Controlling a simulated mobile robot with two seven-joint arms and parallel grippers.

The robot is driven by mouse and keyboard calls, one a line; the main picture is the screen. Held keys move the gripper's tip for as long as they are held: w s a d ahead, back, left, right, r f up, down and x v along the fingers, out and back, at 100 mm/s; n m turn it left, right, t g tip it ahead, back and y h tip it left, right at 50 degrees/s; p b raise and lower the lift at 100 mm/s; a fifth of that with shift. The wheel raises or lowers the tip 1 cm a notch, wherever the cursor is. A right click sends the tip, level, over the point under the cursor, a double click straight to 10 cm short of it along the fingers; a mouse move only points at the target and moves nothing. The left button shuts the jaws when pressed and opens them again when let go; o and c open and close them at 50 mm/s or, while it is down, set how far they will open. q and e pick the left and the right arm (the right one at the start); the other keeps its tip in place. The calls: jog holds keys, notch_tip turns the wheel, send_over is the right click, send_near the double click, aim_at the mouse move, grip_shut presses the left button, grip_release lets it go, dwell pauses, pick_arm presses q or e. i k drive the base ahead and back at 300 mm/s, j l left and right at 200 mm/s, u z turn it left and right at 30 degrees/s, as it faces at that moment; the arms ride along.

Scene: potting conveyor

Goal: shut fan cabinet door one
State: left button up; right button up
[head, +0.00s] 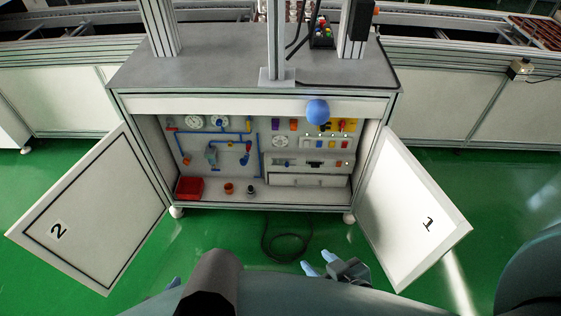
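The cabinet (243,104) stands ahead with both front doors swung open. Door one (404,218), a white panel marked "1" in a grey frame, hangs wide open on the right side. Door two (97,212), marked "2", stands open on the left. My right gripper (319,262) is low in front of the cabinet, left of door one and apart from it. Its two blue fingertips are spread with nothing between them. Of my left gripper (173,283) only a small blue tip shows at the bottom left; the rest is hidden behind my own body.
Inside the cabinet are a panel with blue pipes (215,133), gauges and switches, and a red box (190,188). A blue ball (317,111) shows before the upper front edge. A black cable (286,238) lies on the green floor. Conveyors flank the cabinet.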

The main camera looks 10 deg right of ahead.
aim_at(408, 223)
jog(key=k+l+u, duration=0.1)
jog(key=l, duration=0.45)
jog(key=k+l+u, duration=0.15)
jog(key=l, duration=0.4)
jog(key=l+u, duration=0.1)
jog(key=l, duration=0.45)
jog(key=k+l+u, duration=0.1)
jog(key=l, duration=0.4)
jog(key=k+l+u, duration=0.15)
jog(key=l, duration=0.35)
jog(key=k+l+u, duration=0.1)
jog(key=k+l, duration=0.2)
jog(key=l, duration=0.15)
jog(key=k+l+u, duration=0.1)
jog(key=l, duration=0.4)
jog(key=k+l+u, duration=0.15)
jog(key=k+l, duration=0.15)
jog(key=l+u, duration=0.1)
jog(key=l, duration=0.2)
jog(key=k+l+u, duration=0.1)
jog(key=i+l+u, duration=0.2)
jog(key=l, duration=0.1)
